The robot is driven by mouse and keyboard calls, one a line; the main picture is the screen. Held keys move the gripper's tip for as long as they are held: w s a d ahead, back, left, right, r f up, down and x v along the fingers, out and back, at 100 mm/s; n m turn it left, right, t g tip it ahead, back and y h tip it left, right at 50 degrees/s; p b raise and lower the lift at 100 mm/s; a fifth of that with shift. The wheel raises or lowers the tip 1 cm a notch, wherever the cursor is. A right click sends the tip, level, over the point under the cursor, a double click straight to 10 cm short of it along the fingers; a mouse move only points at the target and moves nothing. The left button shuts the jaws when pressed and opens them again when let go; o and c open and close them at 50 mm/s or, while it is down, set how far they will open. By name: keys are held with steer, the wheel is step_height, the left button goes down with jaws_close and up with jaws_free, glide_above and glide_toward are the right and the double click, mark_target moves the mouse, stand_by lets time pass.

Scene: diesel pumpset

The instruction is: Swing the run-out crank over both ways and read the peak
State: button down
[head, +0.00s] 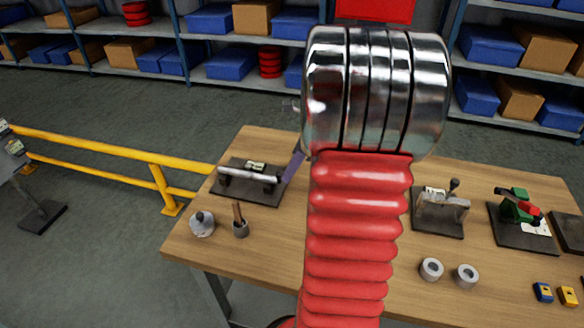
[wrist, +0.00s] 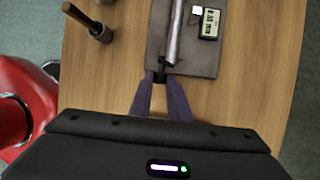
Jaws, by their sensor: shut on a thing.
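The run-out rig stands at the left of the wooden table in the head view, a silvery shaft (head: 248,174) lying over a dark base plate (head: 262,196). In the wrist view the shaft (wrist: 175,35) runs up from my fingers over the plate (wrist: 200,65). A small gauge with a lit display (wrist: 209,23) sits beside it; its digits are too small to read surely. My gripper (wrist: 161,77), with purple fingers, is shut on the small crank end (wrist: 163,66) at the shaft's near end. In the head view my gripper (head: 294,163) is partly hidden behind my arm.
A cup with a wooden handle (head: 240,228) and a grey metal piece (head: 202,224) stand at the table's front left. Right of my arm are a grey fixture (head: 440,212), two rings (head: 431,269) and a green-and-red device (head: 521,208). A yellow rail (head: 110,148) runs at left.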

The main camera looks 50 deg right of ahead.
steer(key=shift+s+a+f+t+h, duration=0.2)
steer(key=shift+a+t+h, duration=0.15)
steer(key=shift+h, duration=0.35)
steer(key=c, duration=1.6)
jaws_free()
steer(key=shift+c, duration=0.2)
steer(key=shift+r, duration=0.15)
steer(key=v, duration=1.3)
steer(key=shift+r, duration=0.25)
steer(key=shift+s, duration=0.15)
